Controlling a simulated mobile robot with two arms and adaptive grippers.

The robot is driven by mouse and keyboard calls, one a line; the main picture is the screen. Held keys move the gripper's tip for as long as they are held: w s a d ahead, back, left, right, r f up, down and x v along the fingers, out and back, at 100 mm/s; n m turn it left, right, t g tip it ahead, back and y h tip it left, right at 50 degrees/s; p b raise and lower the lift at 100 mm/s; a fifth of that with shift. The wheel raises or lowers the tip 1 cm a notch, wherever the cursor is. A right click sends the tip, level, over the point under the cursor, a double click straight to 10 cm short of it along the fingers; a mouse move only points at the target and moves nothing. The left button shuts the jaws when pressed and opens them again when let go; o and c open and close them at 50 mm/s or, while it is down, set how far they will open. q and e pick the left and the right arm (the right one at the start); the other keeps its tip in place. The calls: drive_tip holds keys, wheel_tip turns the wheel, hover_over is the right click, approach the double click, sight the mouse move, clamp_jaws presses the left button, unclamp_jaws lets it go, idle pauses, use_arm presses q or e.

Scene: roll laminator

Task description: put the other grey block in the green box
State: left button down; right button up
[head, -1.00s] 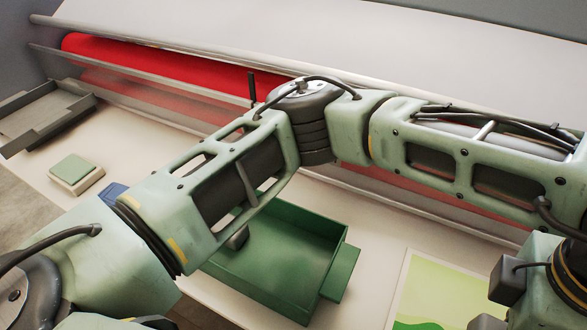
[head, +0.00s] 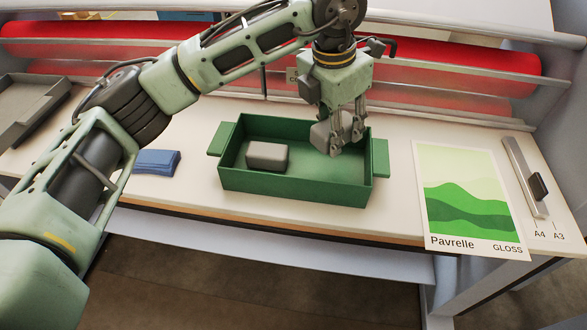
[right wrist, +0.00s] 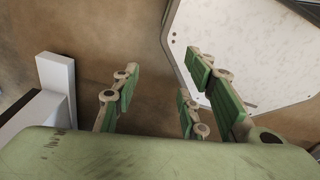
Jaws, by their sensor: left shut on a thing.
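The green box (head: 300,190) stands on the table in the middle of the head view. One grey block (head: 267,155) lies inside it, left of its middle. My left gripper (head: 340,142) points down over the right part of the box. It is shut on the other grey block (head: 328,134), which is at or just above the box's rim height; I cannot tell whether it touches the floor of the box. My right gripper (right wrist: 160,95) shows only in the right wrist view, with its fingers wide apart and nothing between them.
A blue stack (head: 157,161) lies left of the box. A green poster (head: 470,200) lies to the right, beside a sliding guide (head: 525,178). A grey tray (head: 35,110) is at the far left. The red roll (head: 480,68) runs behind.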

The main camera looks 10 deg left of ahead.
use_arm(q)
drive_tip(key=p, duration=0.2)
hover_over(332, 170)
drive_tip(key=f, duration=0.4)
drive_tip(key=shift+s+a+f, duration=0.1)
drive_tip(key=shift+a+f, duration=0.1)
drive_tip(key=shift+f, duration=0.65)
wheel_tip(332, 170, down, 3)
drive_tip(key=shift+s+r+p, duration=0.1)
drive_tip(key=shift+p, duration=0.4)
drive_tip(key=shift+f, duration=0.35)
drive_tip(key=shift+f+b, duration=0.2)
drive_tip(key=shift+b, duration=0.15)
drive_tip(key=c, duration=1.6)
unclamp_jaws()
drive_tip(key=shift+f, duration=0.1)
drive_tip(key=o, duration=0.5)
use_arm(e)
wheel_tip(332, 170, up, 3)
drive_tip(key=shift+s+a+f, duration=0.1)
drive_tip(key=shift+f, duration=0.05)
